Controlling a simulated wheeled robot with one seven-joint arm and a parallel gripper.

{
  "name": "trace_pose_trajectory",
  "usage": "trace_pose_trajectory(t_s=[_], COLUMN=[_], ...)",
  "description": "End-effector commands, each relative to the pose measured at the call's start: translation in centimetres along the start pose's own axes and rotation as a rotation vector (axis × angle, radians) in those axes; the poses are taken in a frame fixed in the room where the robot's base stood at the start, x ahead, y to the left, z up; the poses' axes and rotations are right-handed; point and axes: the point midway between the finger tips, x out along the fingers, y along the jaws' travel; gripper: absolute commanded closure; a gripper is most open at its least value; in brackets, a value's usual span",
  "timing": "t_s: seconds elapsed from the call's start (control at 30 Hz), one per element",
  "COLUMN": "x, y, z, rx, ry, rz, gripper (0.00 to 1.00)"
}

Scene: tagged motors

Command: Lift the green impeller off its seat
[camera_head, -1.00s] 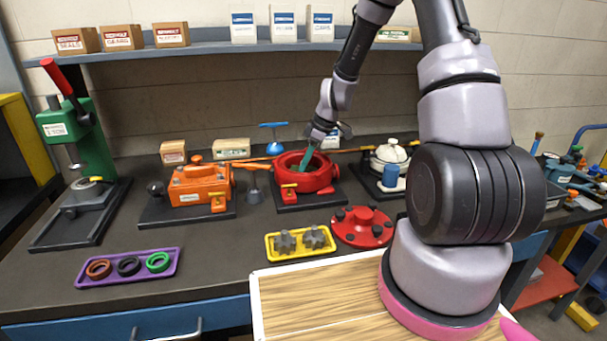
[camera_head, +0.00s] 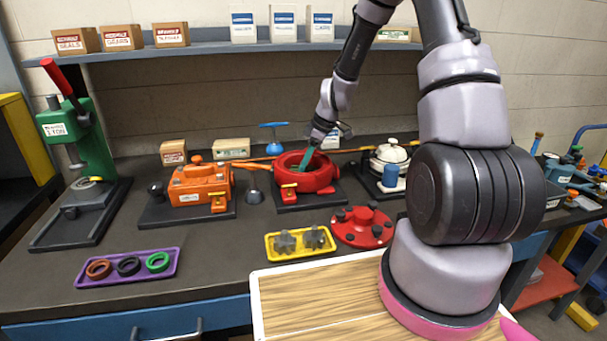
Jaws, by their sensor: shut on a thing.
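The red round motor housing (camera_head: 319,182) stands open on a black base plate near the back middle of the bench. The green impeller (camera_head: 307,158) shows as a tilted green piece at the mouth of the housing, under my gripper (camera_head: 312,142). My gripper points down over the housing and is shut on the green impeller. The impeller's lower part and its seat are hidden inside the housing rim. The red round cover (camera_head: 362,227) with dark knobs lies in front of the housing.
A yellow tray (camera_head: 271,257) holds two grey gears. A purple tray (camera_head: 128,281) holds three rings. An orange motor (camera_head: 199,185) stands left of the housing, a white-topped unit (camera_head: 390,153) to its right. A green press (camera_head: 85,140) stands far left. A shelf (camera_head: 215,47) runs above.

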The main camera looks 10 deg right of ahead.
Motion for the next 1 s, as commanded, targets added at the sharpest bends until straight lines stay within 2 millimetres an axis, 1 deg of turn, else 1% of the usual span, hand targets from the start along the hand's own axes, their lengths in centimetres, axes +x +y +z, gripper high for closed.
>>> trace_pose_trajectory(t_s=[0.17, 0.27, 0.37, 0.6, 0.7, 1.0], x=[-0.1, -0.5, -1.7, -6.0, -7.5, -10.5], y=[0.1, 0.1, 0.1, 0.1, 0.1, 0.1], z=[-0.1, -0.3, -0.8, -2.5, -3.1, -4.4], rx=[-0.001, -0.001, -0.002, -0.002, -0.001, 0.0], ry=[0.001, 0.002, 0.002, 0.001, 0.001, 0.001], rz=[0.002, 0.003, 0.005, 0.004, 0.004, 0.002], gripper=[1.0, 1.0, 1.0, 1.0, 1.0, 1.0])
